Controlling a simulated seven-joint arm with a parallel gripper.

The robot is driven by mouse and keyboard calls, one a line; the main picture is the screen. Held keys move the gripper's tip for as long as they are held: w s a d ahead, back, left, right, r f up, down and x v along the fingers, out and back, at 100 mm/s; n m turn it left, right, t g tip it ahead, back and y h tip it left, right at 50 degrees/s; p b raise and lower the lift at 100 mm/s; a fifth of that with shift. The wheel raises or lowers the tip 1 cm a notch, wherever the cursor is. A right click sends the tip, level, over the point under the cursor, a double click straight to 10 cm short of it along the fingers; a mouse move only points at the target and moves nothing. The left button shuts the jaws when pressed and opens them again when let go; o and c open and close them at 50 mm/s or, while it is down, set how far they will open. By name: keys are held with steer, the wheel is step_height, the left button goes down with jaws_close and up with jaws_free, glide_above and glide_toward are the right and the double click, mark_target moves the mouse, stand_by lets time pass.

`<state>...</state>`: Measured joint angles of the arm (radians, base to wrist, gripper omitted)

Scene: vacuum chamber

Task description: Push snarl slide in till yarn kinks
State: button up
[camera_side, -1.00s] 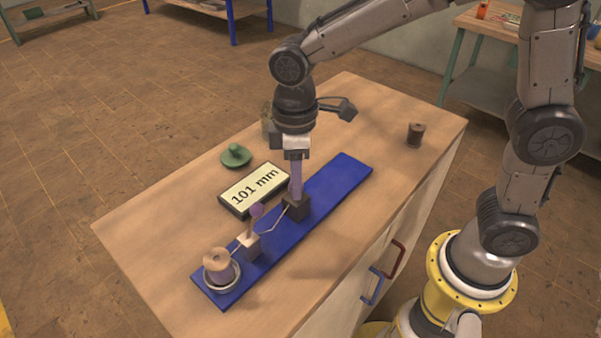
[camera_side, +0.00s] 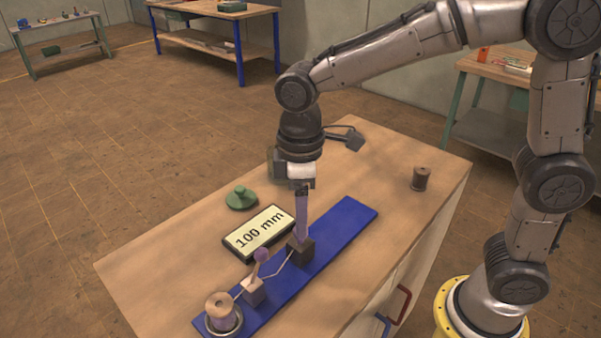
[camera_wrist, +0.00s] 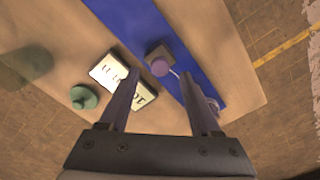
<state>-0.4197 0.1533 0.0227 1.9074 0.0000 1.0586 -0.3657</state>
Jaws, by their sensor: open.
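A blue board (camera_side: 345,222) lies along the bench. A dark slide block (camera_side: 300,250) sits on it, with thin yarn running from it to a pale block (camera_side: 252,291). A purple ball (camera_side: 261,255) shows on a thin stem by the pale block. A spool of yarn (camera_side: 221,308) stands in a ring at the board's near end. A display (camera_side: 262,232) reads 100 mm. My gripper (camera_side: 302,236) points down with its tips at the dark block; I cannot tell whether they touch. In the wrist view, the fingers are apart, with a purple ball (camera_wrist: 160,67) seen between their tips.
A green knobbed piece (camera_side: 241,198) sits behind the display. A dark spool (camera_side: 420,178) stands at the bench's back right. The bench top (camera_side: 150,265) is clear at the left. Other tables (camera_side: 215,15) stand well away at the back.

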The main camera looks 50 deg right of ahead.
step_height(320, 180, up, 11)
stand_by(0.3)
steer(key=shift+f, duration=0.15)
steer(key=s+d+r+m+t, duration=0.3)
steer(key=s+d+m, duration=0.1)
steer(key=s+d, duration=0.6)
steer(key=s+d+f+m+t, duration=0.2)
steer(key=s+d+f+m, duration=0.2)
steer(key=f, duration=0.4)
steer(key=shift+s+d+f+m+t, duration=0.3)
steer(key=shift+s+m, duration=0.2)
steer(key=shift+s, duration=0.55)
